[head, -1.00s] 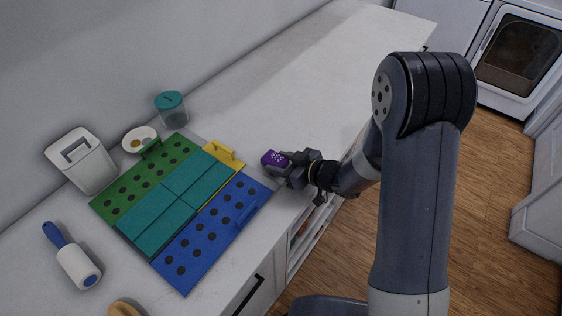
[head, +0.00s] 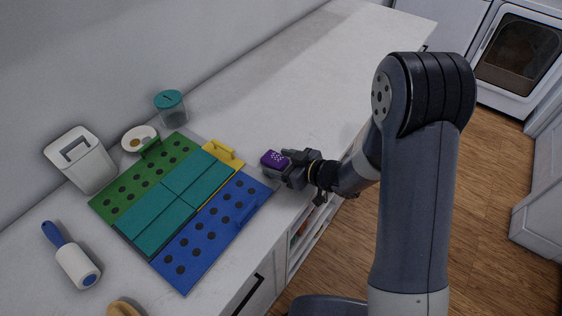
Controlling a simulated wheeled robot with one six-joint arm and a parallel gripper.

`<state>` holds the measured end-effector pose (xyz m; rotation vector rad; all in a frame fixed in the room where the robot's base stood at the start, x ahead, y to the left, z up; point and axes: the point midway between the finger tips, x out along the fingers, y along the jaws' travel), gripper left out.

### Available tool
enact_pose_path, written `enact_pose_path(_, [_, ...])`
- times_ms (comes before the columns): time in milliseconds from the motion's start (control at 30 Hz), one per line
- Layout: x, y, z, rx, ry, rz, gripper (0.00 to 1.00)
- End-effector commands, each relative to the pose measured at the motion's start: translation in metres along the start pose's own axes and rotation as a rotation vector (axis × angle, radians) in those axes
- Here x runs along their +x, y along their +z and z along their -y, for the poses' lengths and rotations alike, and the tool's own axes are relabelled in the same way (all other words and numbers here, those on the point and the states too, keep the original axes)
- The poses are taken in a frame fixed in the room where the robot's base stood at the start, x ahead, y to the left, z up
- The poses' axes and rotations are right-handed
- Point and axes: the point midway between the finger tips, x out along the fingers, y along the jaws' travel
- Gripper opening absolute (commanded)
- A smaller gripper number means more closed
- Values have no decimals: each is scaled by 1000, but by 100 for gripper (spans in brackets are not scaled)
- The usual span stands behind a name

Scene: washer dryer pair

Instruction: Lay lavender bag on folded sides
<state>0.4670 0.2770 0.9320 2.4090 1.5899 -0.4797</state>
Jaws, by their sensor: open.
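The lavender bag (head: 273,158) is a small purple pouch with white dots, on the white counter right of the folding board. My gripper (head: 281,165) is open at the bag, its fingers on the bag's right side. I cannot tell whether they touch it. The folding board lies flat left of the gripper. It has a green panel (head: 120,193), a blue panel (head: 205,238) with dark holes, a yellow flap (head: 226,158) and a teal middle (head: 168,205) split by seams, which may be folded cloth.
A lidded jar (head: 171,107), a small dish (head: 138,140) and a white container (head: 82,160) stand along the wall. A lint roller (head: 72,257) lies at the left, with a wooden item (head: 124,308) at the bottom edge. The counter (head: 290,85) beyond the bag is clear.

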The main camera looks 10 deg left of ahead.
Motion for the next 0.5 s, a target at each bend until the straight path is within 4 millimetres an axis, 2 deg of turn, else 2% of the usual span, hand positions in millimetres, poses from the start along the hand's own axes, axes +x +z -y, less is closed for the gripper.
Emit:
enact_pose_path(67, [-3,0,0,0,1,-1,66])
enact_pose_path(300, [-57,6,-2,0,6,-2,66])
enact_pose_path(500, [-91,3,-2,1,4,-1,66])
